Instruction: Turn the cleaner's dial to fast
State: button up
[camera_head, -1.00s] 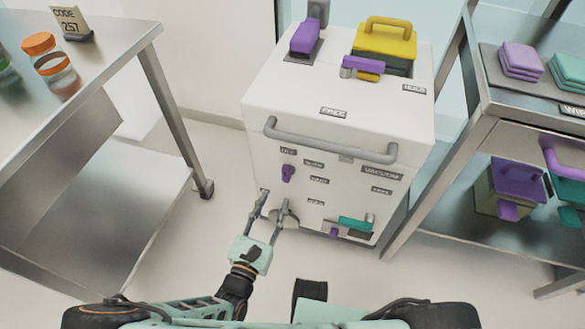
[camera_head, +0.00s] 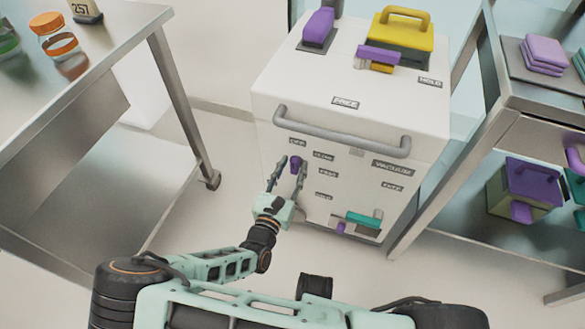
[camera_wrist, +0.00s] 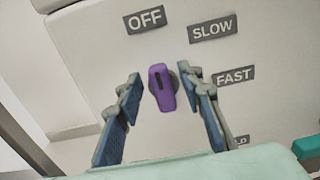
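The cleaner (camera_head: 350,105) is a white box with a grey bar handle across its front. Its purple dial (camera_head: 296,163) is on the upper left of the front face. In the wrist view the dial (camera_wrist: 162,88) is upright, its dark mark at the upper end towards the OFF label (camera_wrist: 145,19). The SLOW label (camera_wrist: 212,29) and FAST label (camera_wrist: 234,76) lie to its right. My gripper (camera_head: 287,165) is open, with one finger on either side of the dial. In the wrist view both fingers (camera_wrist: 165,92) stand apart from the dial.
A teal-handled drawer or latch (camera_head: 362,219) is low on the cleaner's front. The bar handle (camera_head: 340,132) juts out above the dial. A steel table (camera_head: 100,70) stands left and a shelf rack (camera_head: 500,115) right.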

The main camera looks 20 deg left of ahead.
grip_shut()
jog(key=shift+m+p, duration=0.4)
jog(key=shift+p, duration=0.05)
jog(key=m+p, duration=0.2)
jog(key=m, duration=0.1)
jog(key=shift+d+r, duration=0.1)
jog(key=shift+d, duration=0.2)
jog(key=m+p, duration=0.2)
jog(key=m, duration=0.1)
jog(key=m+p, duration=0.1)
jog(key=shift+s+d+f, duration=0.1)
jog(key=shift+d+f, duration=0.15)
jog(key=shift+d, duration=0.1)
jog(key=m+p, duration=0.1)
jog(key=m, duration=0.3)
jog(key=f+m+p, duration=0.1)
jog(key=m+p, duration=0.1)
jog(key=m, duration=0.2)
jog(key=f+m+p, duration=0.1)
jog(key=m+p, duration=0.1)
jog(key=m, duration=0.2)
jog(key=shift+d, duration=0.25)
jog(key=shift+m, duration=0.3)
